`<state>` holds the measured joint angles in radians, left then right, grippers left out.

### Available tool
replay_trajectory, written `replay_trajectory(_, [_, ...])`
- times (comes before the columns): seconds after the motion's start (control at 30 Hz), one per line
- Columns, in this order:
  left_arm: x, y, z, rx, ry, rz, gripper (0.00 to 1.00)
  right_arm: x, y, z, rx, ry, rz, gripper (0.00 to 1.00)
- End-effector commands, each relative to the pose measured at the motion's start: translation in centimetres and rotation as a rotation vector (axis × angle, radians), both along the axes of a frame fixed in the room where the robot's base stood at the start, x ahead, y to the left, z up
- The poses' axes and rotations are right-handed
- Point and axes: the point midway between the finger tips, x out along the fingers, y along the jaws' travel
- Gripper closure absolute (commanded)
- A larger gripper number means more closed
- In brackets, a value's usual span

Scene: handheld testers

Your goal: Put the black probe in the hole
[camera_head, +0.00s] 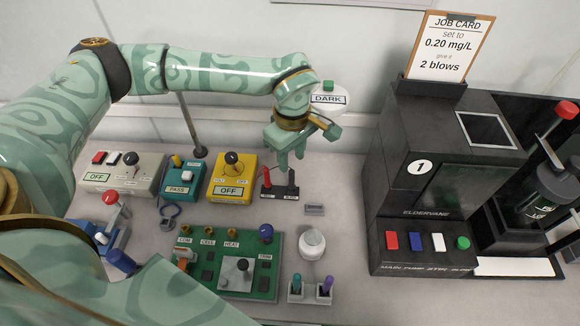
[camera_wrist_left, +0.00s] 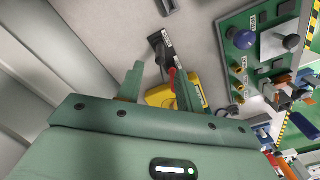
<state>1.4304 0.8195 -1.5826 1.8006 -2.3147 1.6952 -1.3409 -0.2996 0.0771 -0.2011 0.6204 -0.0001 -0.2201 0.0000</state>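The black probe (camera_head: 291,181) stands beside the red probe (camera_head: 267,178) in a small dark holder (camera_head: 279,194) with labels on its front. My left gripper (camera_head: 291,158) is just above and behind the holder, pointing down. In the left wrist view my left gripper (camera_wrist_left: 158,82) has its fingers apart with nothing clearly held between them. The black probe (camera_wrist_left: 163,50) and the red probe (camera_wrist_left: 172,74) show just past the fingertips there. Brass sockets (camera_head: 208,230) sit along the top of the green board (camera_head: 265,283); which hole is meant I cannot tell. My right gripper is out of view.
A yellow box (camera_head: 231,190), a teal PASS box (camera_head: 180,187) and a grey box (camera_head: 121,175) stand left of the holder. A white knob-topped item (camera_head: 312,243) is in front. A large black machine (camera_head: 440,175) with a job card (camera_head: 450,45) fills the right.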

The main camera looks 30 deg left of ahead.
Motion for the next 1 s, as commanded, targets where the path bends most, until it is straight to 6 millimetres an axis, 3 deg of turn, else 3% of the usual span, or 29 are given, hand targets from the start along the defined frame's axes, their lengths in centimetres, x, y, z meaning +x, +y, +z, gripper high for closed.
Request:
replay_trajectory(0.03, [0.0, 0.0, 1.5, 0.000, -0.004, 0.000, 0.64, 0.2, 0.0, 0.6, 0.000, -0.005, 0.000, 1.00])
replay_trajectory(0.2, [0.0, 0.0, 3.9, 0.000, -0.001, -0.001, 0.64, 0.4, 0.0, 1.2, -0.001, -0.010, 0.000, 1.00])
replay_trajectory(0.83, [0.0, 0.0, 4.6, -0.001, 0.001, -0.001, 0.64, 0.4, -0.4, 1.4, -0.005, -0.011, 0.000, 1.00])
replay_trajectory(0.93, [-0.1, 0.0, 6.0, -0.001, -0.007, -0.001, 0.64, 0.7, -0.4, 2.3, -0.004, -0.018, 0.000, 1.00])
replay_trajectory(1.0, [-0.2, 0.0, 8.0, -0.001, -0.018, -0.001, 0.64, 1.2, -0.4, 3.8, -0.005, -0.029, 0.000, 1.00])
